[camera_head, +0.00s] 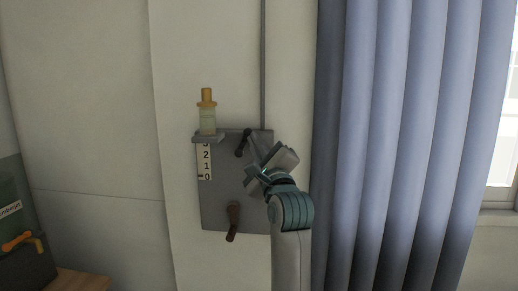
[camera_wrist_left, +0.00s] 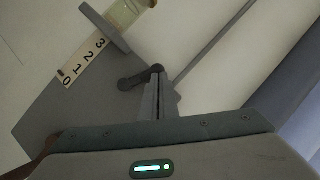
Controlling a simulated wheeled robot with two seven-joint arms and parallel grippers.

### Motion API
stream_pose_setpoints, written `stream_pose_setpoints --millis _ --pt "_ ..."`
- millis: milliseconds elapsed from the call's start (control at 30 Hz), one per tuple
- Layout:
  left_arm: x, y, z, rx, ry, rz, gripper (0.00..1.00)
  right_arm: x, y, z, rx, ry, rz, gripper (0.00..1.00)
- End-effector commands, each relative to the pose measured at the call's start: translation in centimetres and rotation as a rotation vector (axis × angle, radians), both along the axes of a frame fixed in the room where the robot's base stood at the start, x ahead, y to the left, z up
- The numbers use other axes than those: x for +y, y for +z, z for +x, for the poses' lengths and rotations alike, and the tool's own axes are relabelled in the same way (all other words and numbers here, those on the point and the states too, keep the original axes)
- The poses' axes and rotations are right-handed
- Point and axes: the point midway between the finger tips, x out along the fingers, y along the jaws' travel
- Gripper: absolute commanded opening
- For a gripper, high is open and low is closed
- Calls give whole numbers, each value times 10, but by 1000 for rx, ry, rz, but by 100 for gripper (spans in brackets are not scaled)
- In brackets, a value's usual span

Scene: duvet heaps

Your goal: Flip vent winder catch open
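A grey winder panel (camera_head: 220,205) is fixed to the pale wall. A short dark catch lever (camera_head: 242,143) sits near its top right, at the foot of a thin vertical rod; it also shows in the left wrist view (camera_wrist_left: 138,79). A brown crank handle (camera_head: 233,221) hangs low on the panel. My left gripper (camera_head: 268,158) is in front of the panel's right side. In the left wrist view its fingers (camera_wrist_left: 157,92) are together, with their tips at the lever's right end. I cannot tell whether they touch it.
A small bottle with an orange top (camera_head: 207,115) stands on a ledge at the panel's upper left, above a 3-2-1-0 scale strip (camera_head: 204,161). A blue curtain (camera_head: 400,140) hangs close on the right. A dark box with an orange handle (camera_head: 22,240) is at far left.

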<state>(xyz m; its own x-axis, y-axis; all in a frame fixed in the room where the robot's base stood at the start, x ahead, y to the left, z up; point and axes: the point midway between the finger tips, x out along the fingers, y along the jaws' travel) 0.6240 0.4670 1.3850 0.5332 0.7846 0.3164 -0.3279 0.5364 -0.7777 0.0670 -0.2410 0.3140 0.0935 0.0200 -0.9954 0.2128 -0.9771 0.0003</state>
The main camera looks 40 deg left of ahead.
Motion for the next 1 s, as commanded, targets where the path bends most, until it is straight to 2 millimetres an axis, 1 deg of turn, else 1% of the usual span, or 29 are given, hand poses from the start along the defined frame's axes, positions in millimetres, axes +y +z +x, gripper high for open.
stream_pose_setpoints --millis 200,433,633,767,967,1000 --pt "1 0 1 3 -4 -1 0 -15 -1 0 0 2 -15 31" --pt "0 1 2 3 -4 0 0 -22 0 0 -1 0 -22 31" --pt "0 0 2 4 -5 -1 0 -22 -1 0 -1 0 -21 31" --pt "-3 -2 3 2 -4 -1 0 -19 -5 0 0 -1 -19 31" --pt "-15 -9 6 0 -1 -1 0 -9 -19 5 -12 -1 -8 31" --pt "-15 -7 6 -1 1 0 0 -7 -17 6 -14 -1 -5 31"
